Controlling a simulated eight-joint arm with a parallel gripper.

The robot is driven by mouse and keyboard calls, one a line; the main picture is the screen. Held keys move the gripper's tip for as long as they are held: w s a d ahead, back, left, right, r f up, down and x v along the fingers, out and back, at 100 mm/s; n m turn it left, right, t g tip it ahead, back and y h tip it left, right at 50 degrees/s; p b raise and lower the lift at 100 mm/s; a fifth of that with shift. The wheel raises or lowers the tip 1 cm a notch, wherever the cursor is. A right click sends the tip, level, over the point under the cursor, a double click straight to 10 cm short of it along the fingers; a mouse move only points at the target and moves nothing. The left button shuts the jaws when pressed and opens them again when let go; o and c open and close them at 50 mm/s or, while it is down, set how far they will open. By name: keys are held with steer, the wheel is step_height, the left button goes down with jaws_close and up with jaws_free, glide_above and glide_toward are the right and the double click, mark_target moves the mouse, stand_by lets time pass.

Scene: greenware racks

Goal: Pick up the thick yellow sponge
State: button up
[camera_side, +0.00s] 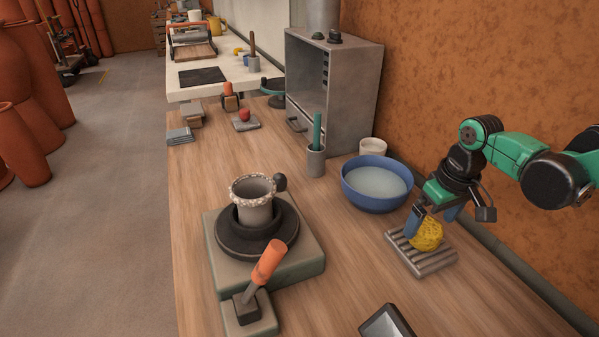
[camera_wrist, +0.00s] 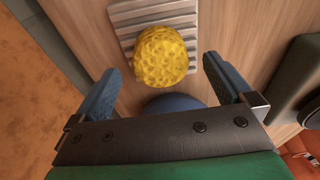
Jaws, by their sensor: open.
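The thick yellow sponge (camera_side: 426,236) is round and pitted and lies on a ridged grey rack (camera_side: 408,256) on the wooden bench. It also shows in the wrist view (camera_wrist: 161,57), ahead of and between my two blue fingers. My gripper (camera_side: 432,222) is open, with one finger at the sponge's left side in the side view and the other partly behind. In the wrist view the fingers of my gripper (camera_wrist: 163,85) stand apart on both sides with gaps to the sponge. I cannot tell whether either finger touches it.
A blue bowl (camera_side: 376,186) of pale liquid stands just left of my gripper, with a white pot (camera_side: 373,147) behind. A pottery wheel (camera_side: 305,245) holding a grey vessel (camera_side: 254,204) stands further left. A dark-screened device (camera_side: 386,322) is at the front. Bench between wheel and rack is clear.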

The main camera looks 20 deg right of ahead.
mark_target(429, 225)
steer(key=shift+w+f, duration=0.2)
steer(key=shift+f, duration=1.25)
steer(key=c, duration=1.2)
steer(key=shift+c, duration=0.2)
steer(key=shift+r, duration=0.1)
step_height(429, 225, up, 20)
steer(key=shift+f, duration=0.1)
